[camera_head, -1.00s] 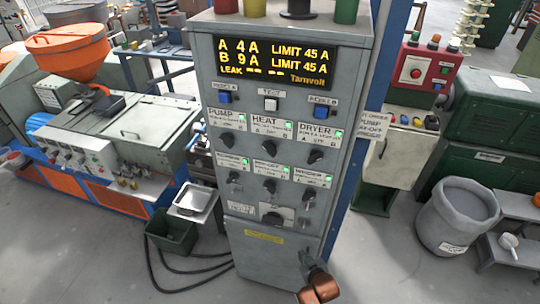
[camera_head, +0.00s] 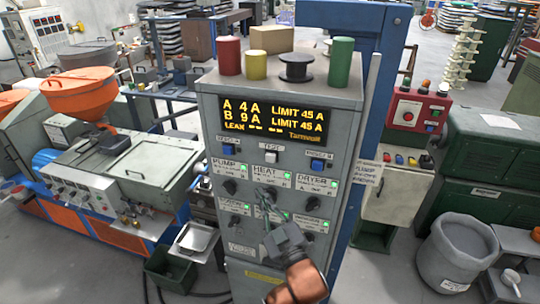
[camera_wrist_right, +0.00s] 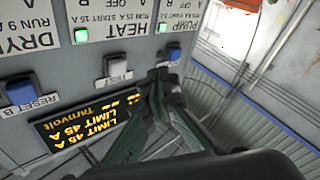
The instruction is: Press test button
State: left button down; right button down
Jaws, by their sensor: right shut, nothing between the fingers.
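The test button (camera_head: 271,156) is a small pale square under its TEST label, in the middle of the grey cabinet's front, below the yellow-lettered display (camera_head: 275,118). In the right wrist view, which is upside down, the test button (camera_wrist_right: 117,66) sticks out from the panel. My right gripper (camera_head: 264,194) is shut and empty, in front of the HEAT area and lower than the button in the head view. In the wrist view its fingertips (camera_wrist_right: 158,76) are beside the button; contact cannot be told. My left gripper is out of view.
Blue reset buttons (camera_head: 229,149) (camera_head: 318,164) flank the test button. Black knobs (camera_head: 229,187) and green lights fill the panel below. Colored cylinders and a black spool (camera_head: 296,67) stand on the cabinet top. A blue post (camera_head: 370,100) rises at its right.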

aim_at(271, 158)
jog(key=shift+n+t+y, duration=0.3)
jog(key=shift+t+y, duration=0.1)
jog(key=r, duration=0.1)
jog(key=s+r, duration=0.1)
jog(key=r, duration=0.1)
jog(key=s+r, duration=0.1)
jog(key=shift+a+r, duration=0.4)
jog(key=shift+w, duration=0.1)
jog(key=shift+w+d, duration=0.45)
jog(key=shift+w, duration=0.9)
jog(key=shift+w+d, duration=0.5)
jog(key=shift+w, duration=0.9)
jog(key=shift+w+d, duration=0.45)
jog(key=shift+w, duration=0.9)
jog(key=shift+w, duration=0.1)
jog(key=shift+w+d+p, duration=0.15)
jog(key=shift+w+p, duration=0.15)
jog(key=shift+p, duration=0.1)
